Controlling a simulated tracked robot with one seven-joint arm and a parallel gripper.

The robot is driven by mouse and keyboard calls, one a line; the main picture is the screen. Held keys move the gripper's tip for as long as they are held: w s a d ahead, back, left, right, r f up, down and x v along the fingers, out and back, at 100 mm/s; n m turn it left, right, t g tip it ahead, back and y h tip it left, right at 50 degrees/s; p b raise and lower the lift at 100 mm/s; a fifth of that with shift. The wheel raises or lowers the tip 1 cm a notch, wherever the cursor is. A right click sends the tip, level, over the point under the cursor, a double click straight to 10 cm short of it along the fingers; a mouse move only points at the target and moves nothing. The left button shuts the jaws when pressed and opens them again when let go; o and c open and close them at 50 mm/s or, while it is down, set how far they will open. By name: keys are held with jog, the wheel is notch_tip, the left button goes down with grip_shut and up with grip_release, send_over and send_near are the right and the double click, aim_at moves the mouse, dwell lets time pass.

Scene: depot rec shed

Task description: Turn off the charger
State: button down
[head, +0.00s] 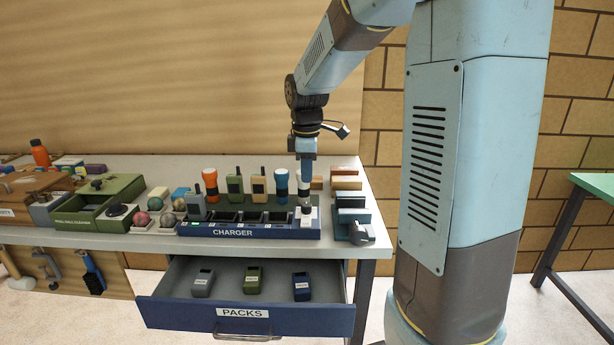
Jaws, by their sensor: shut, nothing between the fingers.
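The charger (233,234) is a long dark blue unit labelled CHARGER on the grey bench, with several black slots along its top. A small green light (187,223) glows at its left front. A pale block (312,222) sits at its right end. My gripper (306,209) is shut and empty, pointing straight down at this right end. Its tips look to be at or just above the pale block; I cannot tell whether they touch. Any switch there is too small or hidden behind the fingers.
Flashlights and radios, such as an orange-topped flashlight (211,182), stand close behind the charger. A blue vise-like tool (355,226) stands just right. Below, an open drawer (175,314) labelled PACKS holds three packs. A green box (83,222) is at left.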

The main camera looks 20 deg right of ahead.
aim_at(307, 218)
jog(key=shift+w+r+t, duration=0.15)
jog(key=shift+w+t, duration=0.15)
dwell(0.5)
jog(key=f, duration=0.4)
jog(key=w+f, duration=0.1)
jog(key=f, duration=0.4)
jog(key=w+d+f, duration=0.1)
jog(key=f, duration=0.3)
jog(key=shift+w+f, duration=0.15)
jog(key=shift+f, duration=0.25)
jog(key=shift+a, duration=0.15)
jog(key=shift+a+f, duration=0.1)
jog(key=shift+d, duration=0.25)
jog(key=shift+f, duration=0.1)
